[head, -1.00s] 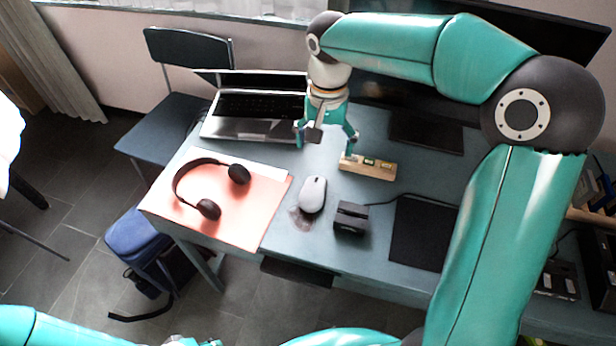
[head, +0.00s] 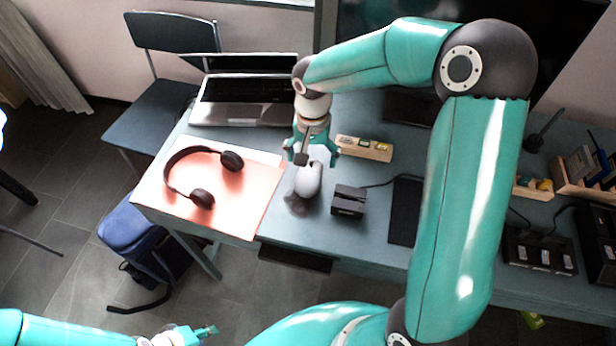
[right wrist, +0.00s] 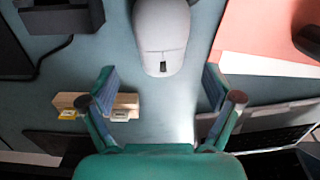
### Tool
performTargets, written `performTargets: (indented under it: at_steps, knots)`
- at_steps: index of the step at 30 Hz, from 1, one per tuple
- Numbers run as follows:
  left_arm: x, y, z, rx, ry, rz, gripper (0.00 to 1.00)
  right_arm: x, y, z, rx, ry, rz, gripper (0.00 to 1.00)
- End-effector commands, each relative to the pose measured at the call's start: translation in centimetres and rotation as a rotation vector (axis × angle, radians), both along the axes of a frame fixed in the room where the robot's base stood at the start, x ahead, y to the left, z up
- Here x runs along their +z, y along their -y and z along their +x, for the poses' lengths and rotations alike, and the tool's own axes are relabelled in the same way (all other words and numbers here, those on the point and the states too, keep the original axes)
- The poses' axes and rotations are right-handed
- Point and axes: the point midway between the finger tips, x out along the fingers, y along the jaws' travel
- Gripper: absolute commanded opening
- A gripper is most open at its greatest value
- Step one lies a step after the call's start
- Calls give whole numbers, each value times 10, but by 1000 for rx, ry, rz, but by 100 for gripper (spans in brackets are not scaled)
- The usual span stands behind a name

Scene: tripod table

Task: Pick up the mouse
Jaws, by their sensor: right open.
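The light grey mouse (head: 308,182) lies on the blue-grey table (head: 285,222), just right of the orange sheet. In the right wrist view the mouse (right wrist: 162,38) shows beyond the fingertips, roughly midway between their lines, with its dark wheel facing them. My right gripper (head: 311,154) is open and empty over the far end of the mouse and hides part of it. Its spread fingers also show in the right wrist view (right wrist: 159,84), apart from the mouse. My left gripper (head: 205,332) is at the bottom edge, away from the table; its jaw opening is unclear.
Black headphones (head: 231,161) lie on the orange sheet (head: 240,215). A black box (head: 348,201) stands close to the right of the mouse. A wooden block with small pieces (head: 372,150) lies behind it. An open laptop (head: 240,112) is at the back left.

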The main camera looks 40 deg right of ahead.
Motion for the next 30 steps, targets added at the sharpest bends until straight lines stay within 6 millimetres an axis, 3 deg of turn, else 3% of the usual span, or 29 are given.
performTargets:
  at_steps: [9, 19, 30]
  knots:
    - [4, 0, 0, 0, 0, 0, 40, -42, -2, 1, 0, -3, 0, 89]
    - [4, 0, 0, 0, 0, 0, 40, -48, -2, 1, -1, -1, 1, 87]
    - [4, 0, 0, 0, 0, 0, 40, -48, -2, 1, -1, 0, 0, 26]
